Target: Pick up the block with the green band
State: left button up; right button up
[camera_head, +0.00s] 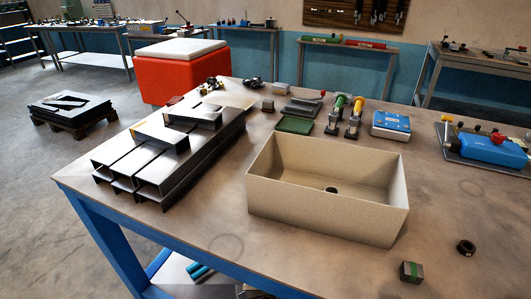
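The block with the green band (411,271) is a small dark grey block with a green stripe over its top and front. It sits on the tabletop near the front right edge, in front of the beige sink-like basin and apart from it. A small dark ring (466,248) lies behind it to the right. Neither of my grippers shows in the head view.
The beige basin (270,199) stands mid-table. Metal channels (165,160) are stacked at left. A green tray (295,125), clamps (345,118), a blue box (391,123) and a blue vise-like tool (490,147) stand behind. The tabletop around the block is mostly clear.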

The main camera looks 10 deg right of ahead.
aim_at(410, 271)
jog(key=k+j+z, duration=0.1)
jog(key=z, duration=1.45)
